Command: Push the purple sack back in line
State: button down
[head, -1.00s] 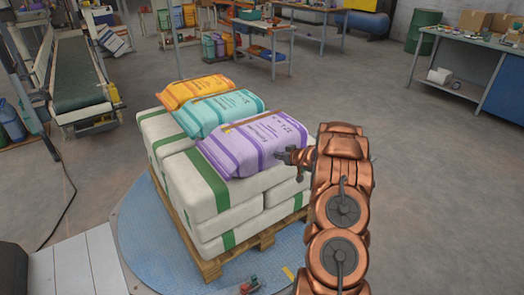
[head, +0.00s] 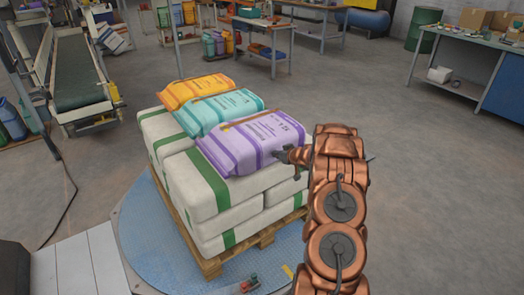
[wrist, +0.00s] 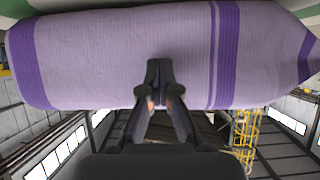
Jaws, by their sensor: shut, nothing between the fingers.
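The purple sack (head: 252,142) lies on top of the stacked white sacks, nearest of the three coloured sacks in the head view. The teal sack (head: 218,109) and the orange sack (head: 195,90) lie behind it in a row. My gripper (head: 281,156) is shut and empty at the purple sack's right end, seeming to touch it. In the wrist view the purple sack (wrist: 130,50) fills the upper part, and my shut fingertips (wrist: 159,66) overlap its lower edge. Whether they press on it I cannot tell for sure.
White sacks with green bands (head: 205,195) form the stack on a wooden pallet (head: 212,268), on a round blue plate (head: 150,240). A conveyor (head: 78,75) stands at the left, a workbench (head: 470,65) at the right. The floor between is open.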

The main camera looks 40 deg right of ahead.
aim_at(273, 150)
jog(key=shift+w+r+p, duration=0.15)
jog(key=shift+w+p, duration=0.35)
jog(key=shift+w+a+p, duration=0.1)
jog(key=shift+w+p, duration=0.4)
jog(key=shift+p, duration=0.1)
jog(key=shift+w+p, duration=0.55)
jog(key=shift+p, duration=0.1)
dwell(0.4)
jog(key=shift+w+p, duration=0.4)
jog(key=shift+p, duration=0.2)
jog(key=shift+s, duration=0.1)
jog(key=shift+f+b+v, duration=0.2)
jog(key=shift+b+v, duration=0.2)
jog(key=shift+v, duration=1.2)
jog(key=shift+f+v, duration=0.2)
jog(key=shift+v, duration=1.95)
jog(key=shift+s, duration=0.1)
